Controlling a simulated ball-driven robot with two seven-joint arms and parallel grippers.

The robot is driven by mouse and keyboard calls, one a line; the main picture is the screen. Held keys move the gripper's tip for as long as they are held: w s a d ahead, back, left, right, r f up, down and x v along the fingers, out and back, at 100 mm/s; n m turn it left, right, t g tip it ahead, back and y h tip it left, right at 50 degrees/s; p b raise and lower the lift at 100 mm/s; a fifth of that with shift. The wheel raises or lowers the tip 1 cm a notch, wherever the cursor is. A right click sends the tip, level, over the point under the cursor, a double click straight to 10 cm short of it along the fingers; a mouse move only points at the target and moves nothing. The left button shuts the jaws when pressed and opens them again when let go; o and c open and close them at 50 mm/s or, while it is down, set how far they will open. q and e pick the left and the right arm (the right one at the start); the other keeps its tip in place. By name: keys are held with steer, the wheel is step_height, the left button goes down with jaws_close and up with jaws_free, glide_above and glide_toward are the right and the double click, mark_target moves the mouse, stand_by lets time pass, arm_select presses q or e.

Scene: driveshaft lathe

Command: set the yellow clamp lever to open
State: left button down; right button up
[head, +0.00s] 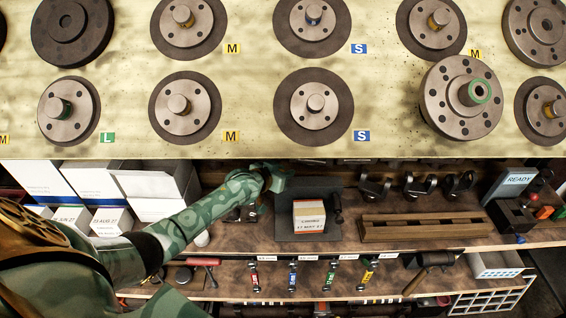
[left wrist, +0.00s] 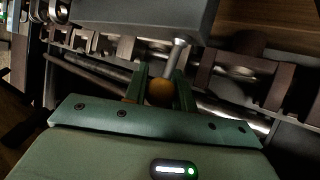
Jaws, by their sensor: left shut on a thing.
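My left gripper (head: 276,181) reaches over the shelf, beside the left edge of a dark grey plate, in the head view. In the left wrist view my left gripper (left wrist: 160,88) is shut on the yellow clamp lever. The lever's round orange-yellow knob (left wrist: 160,92) sits between the two green fingers, and its metal rod (left wrist: 177,56) runs up, slightly tilted, to a dark grey block (left wrist: 145,14). The knob is hidden in the head view. I cannot tell the lever's setting. My right gripper is not in view.
A small labelled box (head: 309,216) stands on the dark plate (head: 290,237). White boxes (head: 95,180) stand at the left. A brown slotted rail (head: 425,226) and a READY sign (head: 519,178) are at the right. Colour-tagged tools (head: 293,275) hang below. Flanged discs line the panel above.

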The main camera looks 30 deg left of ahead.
arm_select(q)
steer(key=shift+w+a+r+g+h+p, duration=0.15)
steer(key=shift+w+a+g+h+p, duration=0.2)
steer(key=shift+g, duration=0.25)
steer(key=shift+w+f+n+g+p, duration=0.2)
steer(key=shift+n+g+p, duration=0.1)
steer(key=shift+n+g, duration=0.15)
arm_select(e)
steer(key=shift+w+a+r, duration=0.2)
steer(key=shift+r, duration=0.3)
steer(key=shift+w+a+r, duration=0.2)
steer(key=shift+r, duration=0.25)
arm_select(q)
steer(key=c, duration=1.1)
jaws_free()
steer(key=shift+c, duration=0.2)
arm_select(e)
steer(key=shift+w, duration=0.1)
arm_select(q)
steer(key=shift+f, duration=0.1)
